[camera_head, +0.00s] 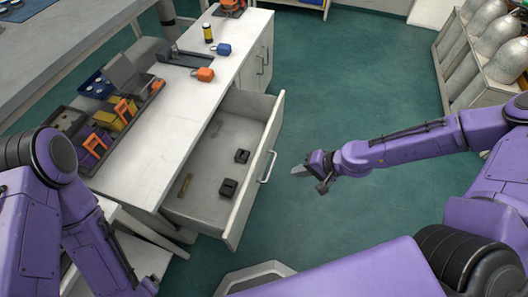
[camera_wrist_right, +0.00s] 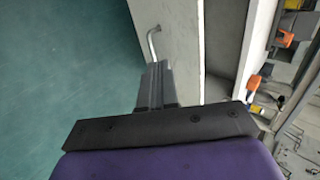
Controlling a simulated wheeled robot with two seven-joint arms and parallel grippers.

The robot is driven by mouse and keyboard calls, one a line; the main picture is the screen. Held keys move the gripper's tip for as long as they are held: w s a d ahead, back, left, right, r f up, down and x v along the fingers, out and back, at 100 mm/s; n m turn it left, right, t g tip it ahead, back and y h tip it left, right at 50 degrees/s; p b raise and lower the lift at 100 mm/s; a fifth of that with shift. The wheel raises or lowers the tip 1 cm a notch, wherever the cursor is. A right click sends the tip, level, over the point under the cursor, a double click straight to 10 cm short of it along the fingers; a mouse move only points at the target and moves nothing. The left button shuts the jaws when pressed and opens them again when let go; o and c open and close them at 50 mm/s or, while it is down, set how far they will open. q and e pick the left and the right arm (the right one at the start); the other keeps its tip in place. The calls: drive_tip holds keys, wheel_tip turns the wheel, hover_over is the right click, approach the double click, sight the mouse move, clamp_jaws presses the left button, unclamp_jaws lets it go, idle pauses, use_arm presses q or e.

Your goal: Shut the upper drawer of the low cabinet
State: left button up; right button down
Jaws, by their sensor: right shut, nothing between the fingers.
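The low cabinet (camera_head: 170,130) has a pale top, and its upper drawer (camera_head: 256,185) is pulled well out. A few small dark parts lie inside the drawer. The drawer's bar handle (camera_head: 268,167) is on its front face. My right gripper (camera_head: 308,171) is shut and empty, just right of the handle and apart from it in the head view. In the right wrist view the shut fingers (camera_wrist_right: 155,85) point toward the drawer front (camera_wrist_right: 165,35), with the handle (camera_wrist_right: 153,42) just beyond the tips. My left arm is at the left edge of the head view; its gripper is out of sight.
On the cabinet top stand a blue padlock-like piece (camera_head: 222,49), an orange one (camera_head: 205,74), a yellow-black cylinder (camera_head: 208,33) and trays of parts (camera_head: 98,84). Grey cylinders (camera_head: 480,50) stand in a rack at right. The green floor (camera_head: 350,90) between is clear.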

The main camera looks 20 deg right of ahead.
wheel_tip(320, 180, up, 2)
drive_tip(key=w+r, duration=0.1)
drive_tip(key=b, duration=0.5)
approach(257, 166)
drive_tip(key=shift+y, duration=0.4)
drive_tip(key=x, duration=0.5)
drive_tip(key=shift+s+d+f, duration=0.3)
drive_tip(key=shift+f, duration=0.1)
use_arm(q)
drive_tip(key=shift+f, duration=2)
use_arm(e)
drive_tip(key=shift+w+a, duration=0.3)
drive_tip(key=shift+a, duration=0.15)
